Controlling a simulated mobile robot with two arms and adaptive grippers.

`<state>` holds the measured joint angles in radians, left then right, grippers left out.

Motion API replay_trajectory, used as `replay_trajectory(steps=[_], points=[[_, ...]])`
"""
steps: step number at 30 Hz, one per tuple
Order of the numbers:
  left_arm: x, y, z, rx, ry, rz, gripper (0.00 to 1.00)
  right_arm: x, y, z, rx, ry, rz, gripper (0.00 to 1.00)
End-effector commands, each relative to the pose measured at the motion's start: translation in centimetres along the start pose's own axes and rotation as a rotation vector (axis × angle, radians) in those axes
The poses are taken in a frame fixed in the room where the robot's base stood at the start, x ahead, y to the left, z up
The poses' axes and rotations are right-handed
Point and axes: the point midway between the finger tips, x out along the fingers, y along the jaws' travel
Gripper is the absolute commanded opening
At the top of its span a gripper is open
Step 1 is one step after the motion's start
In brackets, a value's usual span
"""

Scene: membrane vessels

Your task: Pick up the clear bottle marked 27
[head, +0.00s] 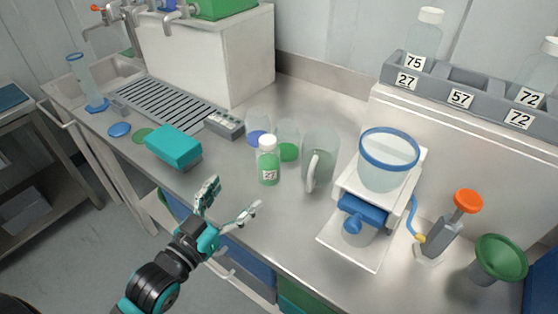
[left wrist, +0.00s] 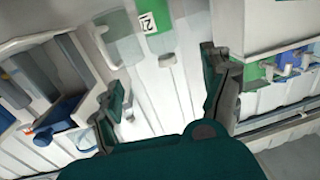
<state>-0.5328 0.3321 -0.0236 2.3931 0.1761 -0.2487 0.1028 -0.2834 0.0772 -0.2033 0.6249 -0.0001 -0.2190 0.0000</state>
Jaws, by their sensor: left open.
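The clear bottle marked 27 (head: 268,162) stands upright on the steel bench, with a white cap and pale green contents. My left gripper (head: 232,197) is open and empty at the bench's front edge, in front of and to the left of the bottle, not touching it. In the left wrist view, the bottle's label (left wrist: 148,22) shows near the top, beyond the gap between the open fingers (left wrist: 162,78). My right gripper is not in view.
A clear jug (head: 322,160) stands close to the bottle's right, and two clear vessels with blue and green bottoms stand behind it. A teal box (head: 173,146) lies left. A blue-rimmed vessel (head: 389,165) sits on a white stand at right. The grey rack (head: 480,84) holds bottles marked 75 and 72.

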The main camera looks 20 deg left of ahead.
Motion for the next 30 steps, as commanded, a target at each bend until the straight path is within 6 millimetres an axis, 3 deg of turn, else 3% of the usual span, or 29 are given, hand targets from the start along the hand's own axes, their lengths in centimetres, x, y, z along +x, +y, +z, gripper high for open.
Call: replay_trajectory(steps=[4,13,22,30], points=[[3.3,-0.1,-0.4,0.002,0.004,-0.001,0.81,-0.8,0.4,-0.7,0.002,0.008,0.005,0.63],[9.3,-0.1,-0.2,0.001,0.001,-0.001,0.81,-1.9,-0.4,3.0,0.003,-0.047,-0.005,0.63],[11.7,-0.2,-0.2,0.002,-0.001,-0.001,0.81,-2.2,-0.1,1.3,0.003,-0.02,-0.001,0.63],[15.5,-0.4,-0.4,0.001,-0.001,-0.001,0.81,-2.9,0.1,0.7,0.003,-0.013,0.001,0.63]])
